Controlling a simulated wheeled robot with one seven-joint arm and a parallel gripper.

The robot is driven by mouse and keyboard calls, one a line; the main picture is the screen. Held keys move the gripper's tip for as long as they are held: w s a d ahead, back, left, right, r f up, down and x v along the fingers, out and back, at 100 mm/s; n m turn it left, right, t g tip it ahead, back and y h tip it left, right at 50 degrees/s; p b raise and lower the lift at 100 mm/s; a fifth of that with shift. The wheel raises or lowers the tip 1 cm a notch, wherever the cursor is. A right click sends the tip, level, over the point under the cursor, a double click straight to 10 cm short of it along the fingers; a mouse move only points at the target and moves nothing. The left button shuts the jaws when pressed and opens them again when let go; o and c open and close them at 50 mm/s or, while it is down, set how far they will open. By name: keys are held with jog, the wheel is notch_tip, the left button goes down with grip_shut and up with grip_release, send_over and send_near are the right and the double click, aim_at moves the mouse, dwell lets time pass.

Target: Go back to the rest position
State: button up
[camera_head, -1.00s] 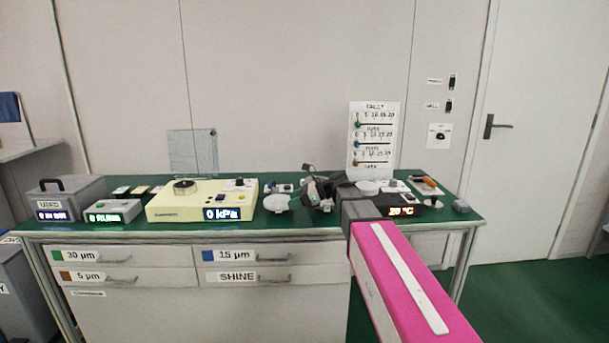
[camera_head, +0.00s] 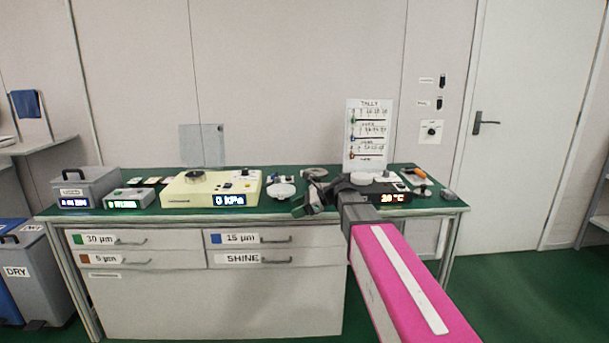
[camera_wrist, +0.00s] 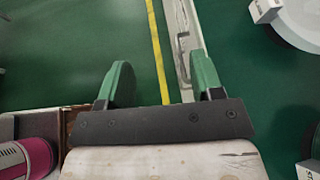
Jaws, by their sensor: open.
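My gripper (camera_head: 308,198) shows in the head view at the front edge of the green-topped bench (camera_head: 150,211), right of the cream unit. It is dark and partly hidden by its own wrist. In the wrist view my gripper (camera_wrist: 163,75) has two green fingers wide apart with nothing between them. A drawer handle (camera_wrist: 183,55) and a yellow floor line (camera_wrist: 158,50) show past the fingers. My pink arm reaches in from the lower right of the head view.
On the bench stand a grey box (camera_head: 88,186), a cream unit with a kPa display (camera_head: 190,199), a white round dish (camera_head: 282,190) and a black unit reading 20 °C (camera_head: 397,198). A tally board (camera_head: 368,135) stands behind.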

jog(key=s+d+f+n+h, duration=0.6)
jog(key=s+d+f+n, duration=0.2)
jog(key=f, duration=0.4)
jog(key=s+d+f+n+h, duration=0.6)
jog(key=s+d+f+n, duration=0.3)
jog(key=s+d+f, duration=0.2)
jog(key=shift+s+d+f+g, duration=0.3)
jog(key=shift+d+f, duration=0.3)
jog(key=shift+d, duration=0.25)
